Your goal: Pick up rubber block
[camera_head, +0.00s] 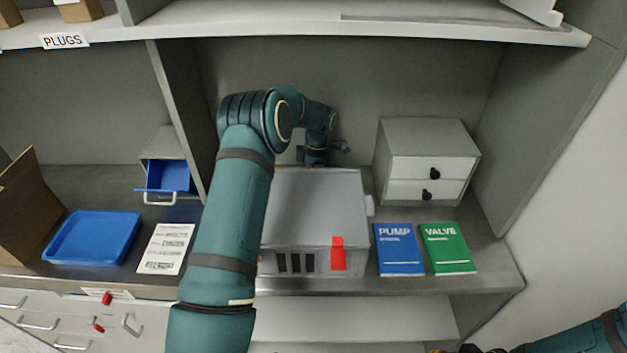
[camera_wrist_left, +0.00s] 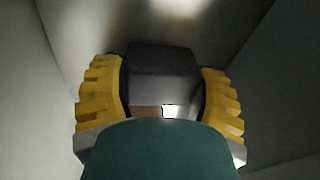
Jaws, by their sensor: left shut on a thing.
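The rubber block (camera_wrist_left: 160,68) is a dark grey block in the left wrist view. My left gripper (camera_wrist_left: 161,92) has its two yellow fingers on either side of the block and is shut on it. In the head view my left arm reaches over the shelf, and its gripper (camera_head: 318,155) is behind the grey vented housing (camera_head: 315,205). The block cannot be made out in the head view. Of my right gripper (camera_head: 438,350) only a small yellow bit shows at the bottom edge, so its state is unclear.
A grey two-drawer cabinet (camera_head: 428,160) stands right of the housing. The blue PUMP book (camera_head: 399,250) and green VALVE book (camera_head: 447,248) lie in front of it. A blue tray (camera_head: 92,238) and paper sheet (camera_head: 166,249) lie left. An upper shelf (camera_head: 300,27) and a divider (camera_head: 178,115) bound the space.

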